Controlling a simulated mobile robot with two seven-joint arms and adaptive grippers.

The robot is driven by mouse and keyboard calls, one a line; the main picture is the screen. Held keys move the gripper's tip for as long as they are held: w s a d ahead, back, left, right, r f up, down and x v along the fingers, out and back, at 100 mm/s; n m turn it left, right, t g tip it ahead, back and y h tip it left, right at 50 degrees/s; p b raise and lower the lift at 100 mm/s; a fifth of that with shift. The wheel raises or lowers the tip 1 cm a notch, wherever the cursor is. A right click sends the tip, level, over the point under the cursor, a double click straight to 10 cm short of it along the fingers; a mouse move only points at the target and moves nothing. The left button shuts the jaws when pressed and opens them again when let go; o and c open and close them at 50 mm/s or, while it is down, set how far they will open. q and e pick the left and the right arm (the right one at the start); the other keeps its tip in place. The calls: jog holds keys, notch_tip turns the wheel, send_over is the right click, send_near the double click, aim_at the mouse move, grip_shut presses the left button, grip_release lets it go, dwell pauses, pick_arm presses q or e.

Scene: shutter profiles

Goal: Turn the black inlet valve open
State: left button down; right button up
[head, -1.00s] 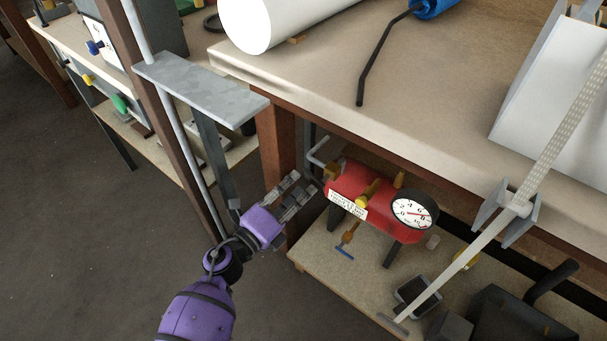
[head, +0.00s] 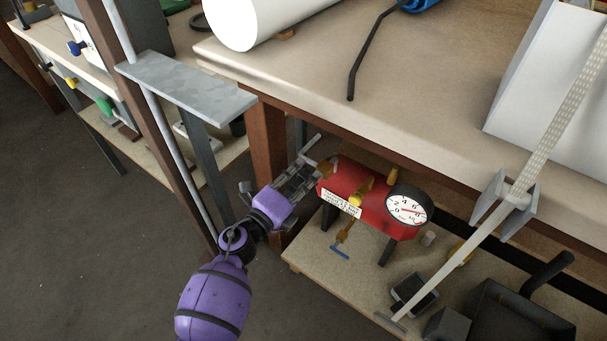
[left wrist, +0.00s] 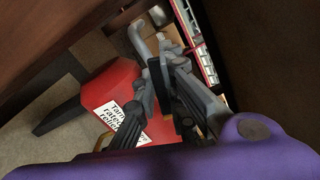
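The red tank (head: 345,190) with a white label and round dial gauge (head: 408,207) stands on the low shelf. In the left wrist view my left gripper (left wrist: 163,68) reaches past the red tank (left wrist: 108,82). A dark upright piece shows between the fingers; I cannot tell whether it is the black inlet valve or a finger pad. My right gripper is not in view.
The workbench top (head: 290,75) overhangs the tank, and a brown leg (head: 268,150) stands close to my left gripper. A grey plate (head: 185,85) on a post is left of it. The low shelf (head: 310,262) also holds a blue-handled drain valve (head: 340,251) and a handheld device (head: 413,293).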

pick_arm(q)
jog(key=shift+f+n+p, duration=0.1)
jog(key=shift+n+p, duration=0.25)
jog(key=shift+n, duration=0.25)
jog(key=shift+f+n+p, duration=0.35)
jog(key=shift+n+p, duration=0.05)
jog(key=shift+n, duration=0.8)
jog(key=c, duration=1.8)
grip_release()
jog(key=v, duration=1.2)
